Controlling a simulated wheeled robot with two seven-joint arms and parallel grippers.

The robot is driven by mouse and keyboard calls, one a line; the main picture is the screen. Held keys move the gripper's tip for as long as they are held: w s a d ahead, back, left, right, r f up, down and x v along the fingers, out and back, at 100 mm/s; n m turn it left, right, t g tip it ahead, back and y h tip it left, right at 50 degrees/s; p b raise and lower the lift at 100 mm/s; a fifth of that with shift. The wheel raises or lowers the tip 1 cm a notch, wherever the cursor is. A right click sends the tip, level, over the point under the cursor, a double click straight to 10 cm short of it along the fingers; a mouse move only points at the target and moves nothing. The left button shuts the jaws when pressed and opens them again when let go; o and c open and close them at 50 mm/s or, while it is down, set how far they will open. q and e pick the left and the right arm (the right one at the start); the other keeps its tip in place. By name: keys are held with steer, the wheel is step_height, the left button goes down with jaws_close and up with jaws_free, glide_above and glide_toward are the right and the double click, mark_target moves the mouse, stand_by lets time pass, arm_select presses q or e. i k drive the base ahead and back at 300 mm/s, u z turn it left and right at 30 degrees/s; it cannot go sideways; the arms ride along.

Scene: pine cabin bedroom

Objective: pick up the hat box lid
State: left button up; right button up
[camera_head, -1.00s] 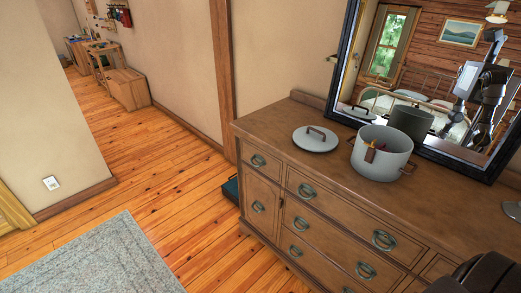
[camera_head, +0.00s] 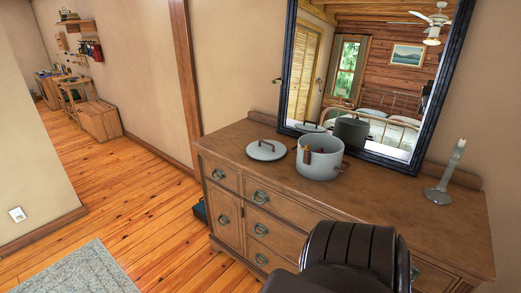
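The hat box lid (camera_head: 261,154) is a round, pale grey disc with a brown strap handle on top. It lies flat on the left part of the wooden dresser (camera_head: 400,221), near the mirror. The hat box (camera_head: 318,166) is a pale grey open drum with brown side handles. It stands just right of the lid, apart from it, with some reddish-brown things showing inside its rim. Neither of my grippers is in view.
A dark-framed mirror (camera_head: 371,157) stands behind the box. A candlestick (camera_head: 438,193) stands at the dresser's right. Wooden floor (camera_head: 125,205) is free at the left, with a grey rug (camera_head: 78,272).

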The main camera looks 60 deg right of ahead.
mark_target(265, 150)
steer(key=u, duration=0.15)
steer(key=i, duration=1.05)
steer(key=z, duration=0.65)
steer(key=i, duration=0.8)
steer(key=z, duration=0.9)
